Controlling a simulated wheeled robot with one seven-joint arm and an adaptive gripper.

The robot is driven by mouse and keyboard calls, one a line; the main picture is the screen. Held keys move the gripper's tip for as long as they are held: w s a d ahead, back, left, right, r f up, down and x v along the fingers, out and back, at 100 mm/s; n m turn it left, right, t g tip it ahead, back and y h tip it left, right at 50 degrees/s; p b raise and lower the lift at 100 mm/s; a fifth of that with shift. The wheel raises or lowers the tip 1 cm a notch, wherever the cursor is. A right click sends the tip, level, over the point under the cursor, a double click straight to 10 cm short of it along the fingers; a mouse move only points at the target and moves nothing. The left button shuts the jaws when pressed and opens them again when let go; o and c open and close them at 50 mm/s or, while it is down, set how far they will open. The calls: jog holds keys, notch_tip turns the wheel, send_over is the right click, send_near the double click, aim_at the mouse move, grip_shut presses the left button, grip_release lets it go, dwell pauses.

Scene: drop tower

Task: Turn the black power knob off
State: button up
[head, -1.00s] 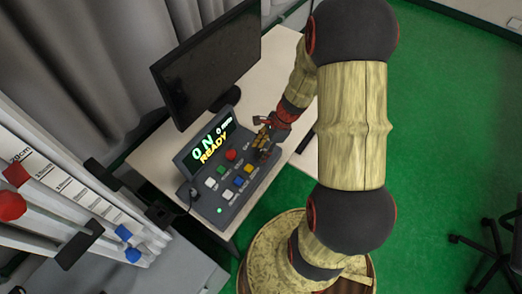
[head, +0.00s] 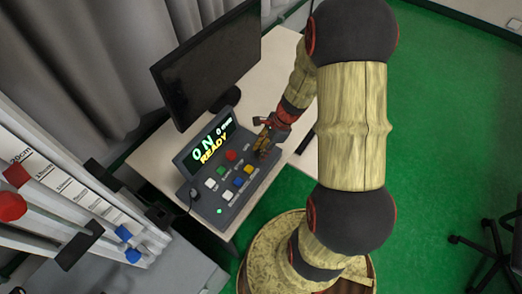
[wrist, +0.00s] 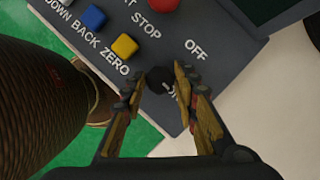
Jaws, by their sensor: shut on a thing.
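The black power knob (wrist: 159,78) sits on the dark control panel (wrist: 229,42), between the two fingers of my gripper (wrist: 158,80) in the wrist view. The fingers are shut on it, one on each side. The word OFF is printed up and right of the knob; the ON label beside it is partly covered by a finger. In the head view my gripper (head: 264,150) is at the right end of the control box, and the knob is hidden there.
A yellow button (wrist: 125,46), a blue button (wrist: 94,17) and a red stop button (wrist: 163,3) are close to the knob. A monitor (head: 207,66) stands behind the box on the table. The drop tower's rails (head: 62,190) are at the left.

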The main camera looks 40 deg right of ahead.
jog(key=shift+n, duration=0.3)
jog(key=n+g+p, duration=0.1)
jog(key=n+p, duration=0.2)
jog(key=shift+w+r+y, duration=0.1)
jog(key=shift+y, duration=0.2)
jog(key=n+g+p, duration=0.2)
jog(key=n, duration=0.3)
jog(key=shift+w+p, duration=0.15)
jog(key=shift+p, duration=0.25)
jog(key=n+g+p, duration=0.1)
jog(key=n, duration=0.1)
jog(key=n+h+p, duration=0.1)
jog(key=n, duration=0.1)
jog(key=shift+w+n+g, duration=0.1)
jog(key=shift+n+g, duration=0.2)
jog(key=shift+g, duration=0.1)
jog(key=n, duration=0.2)
jog(key=n+g+h+p, duration=0.1)
jog(key=n, duration=0.1)
jog(key=shift+w+a+n+h, duration=0.1)
jog(key=shift+a+n+h, duration=0.05)
jog(key=shift+n+h, duration=0.15)
jog(key=o, duration=1)
jog(key=shift+o, duration=0.7)
